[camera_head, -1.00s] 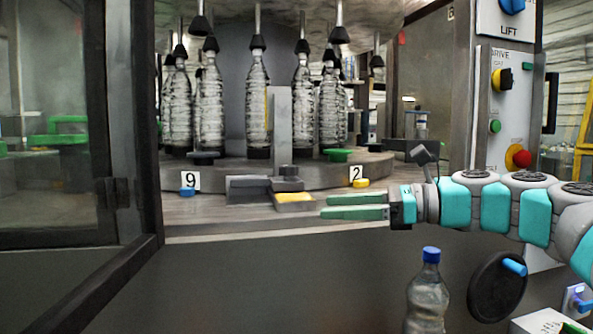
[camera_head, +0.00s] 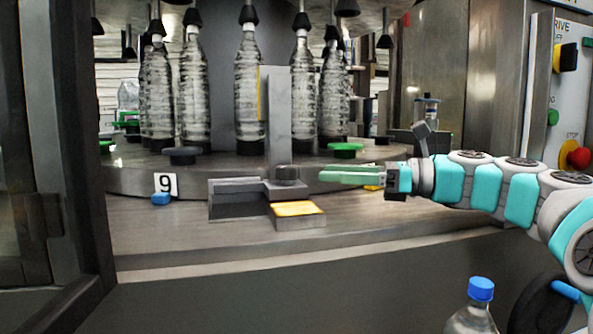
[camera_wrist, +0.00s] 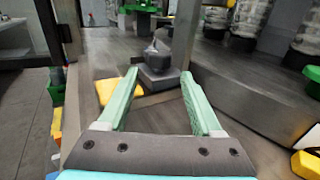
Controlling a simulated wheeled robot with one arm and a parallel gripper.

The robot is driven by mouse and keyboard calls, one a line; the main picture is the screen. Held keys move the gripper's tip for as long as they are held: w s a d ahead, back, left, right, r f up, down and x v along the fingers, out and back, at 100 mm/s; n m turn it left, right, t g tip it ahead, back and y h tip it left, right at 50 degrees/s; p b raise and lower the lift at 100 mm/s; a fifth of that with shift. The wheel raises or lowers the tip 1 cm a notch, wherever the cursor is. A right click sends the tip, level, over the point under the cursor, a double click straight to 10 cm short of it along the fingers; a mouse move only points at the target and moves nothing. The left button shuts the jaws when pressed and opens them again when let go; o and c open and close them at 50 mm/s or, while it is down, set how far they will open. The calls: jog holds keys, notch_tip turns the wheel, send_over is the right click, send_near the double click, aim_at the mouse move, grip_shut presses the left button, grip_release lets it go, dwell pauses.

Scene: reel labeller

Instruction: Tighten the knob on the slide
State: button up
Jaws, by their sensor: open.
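The dark round knob (camera_head: 287,174) sits on top of the grey slide (camera_head: 240,186), beside an upright metal post (camera_head: 278,110). In the wrist view the knob (camera_wrist: 157,57) is just ahead of the fingertips, roughly between them. My gripper (camera_head: 325,174) comes in from the right at about knob height, its green fingers pointing left at the knob, with a small gap in the head view. In the wrist view my gripper (camera_wrist: 160,74) is open and empty. The slide has a yellow-topped block (camera_head: 298,210) in front of the knob, also seen in the wrist view (camera_wrist: 108,90).
Several clear bottles (camera_head: 249,90) stand on the round carousel (camera_head: 130,178) behind the slide. A door frame (camera_head: 70,150) bounds the left. A blue-capped bottle (camera_head: 474,316) stands front right.

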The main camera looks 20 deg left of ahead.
aim_at(298, 166)
jog(key=a, duration=0.7)
jog(key=shift+s+a, duration=0.15)
jog(key=shift+s, duration=0.05)
grip_shut()
